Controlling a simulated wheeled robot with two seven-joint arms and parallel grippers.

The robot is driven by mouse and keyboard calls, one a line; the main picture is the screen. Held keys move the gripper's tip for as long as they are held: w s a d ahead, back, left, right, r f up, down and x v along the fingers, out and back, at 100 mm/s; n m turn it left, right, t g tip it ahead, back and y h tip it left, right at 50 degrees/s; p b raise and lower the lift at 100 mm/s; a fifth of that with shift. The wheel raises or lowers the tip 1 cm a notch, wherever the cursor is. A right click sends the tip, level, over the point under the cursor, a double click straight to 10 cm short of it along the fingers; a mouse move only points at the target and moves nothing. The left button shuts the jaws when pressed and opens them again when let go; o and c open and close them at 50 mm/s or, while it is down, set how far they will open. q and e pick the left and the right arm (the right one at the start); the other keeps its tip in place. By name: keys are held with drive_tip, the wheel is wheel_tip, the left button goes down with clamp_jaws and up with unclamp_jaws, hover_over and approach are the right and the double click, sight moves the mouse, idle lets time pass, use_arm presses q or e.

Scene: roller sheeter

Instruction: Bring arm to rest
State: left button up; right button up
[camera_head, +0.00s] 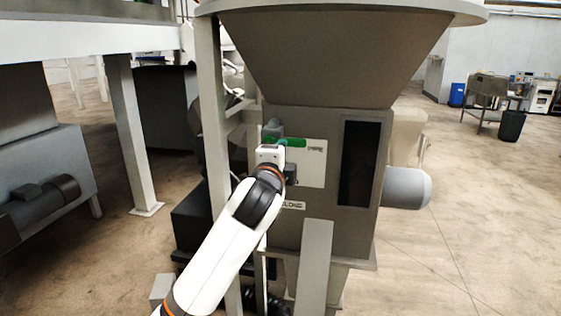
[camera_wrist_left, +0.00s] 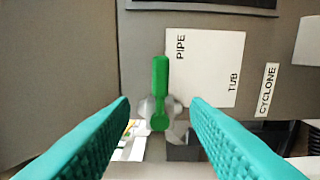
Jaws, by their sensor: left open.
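My left gripper (camera_wrist_left: 160,103) is open, with its two teal fingers apart on either side of the lower part of a green valve handle (camera_wrist_left: 160,85). Neither finger visibly touches the handle. In the head view, my white left arm reaches up from the bottom to the front of the grey machine (camera_head: 334,205), and the green handle (camera_head: 293,142) shows just beyond its wrist. The handle lies along the edge of a white plate (camera_wrist_left: 212,70) marked PIPE and TUB. My right gripper is in neither view.
A wide hopper (camera_head: 330,50) tops the machine, and a grey upright post (camera_head: 212,120) stands just left of my arm. A grey cylinder (camera_head: 406,188) sticks out at right. A label reading CYCLONE (camera_wrist_left: 267,90) is beside the plate. Open floor (camera_head: 480,200) lies to the right.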

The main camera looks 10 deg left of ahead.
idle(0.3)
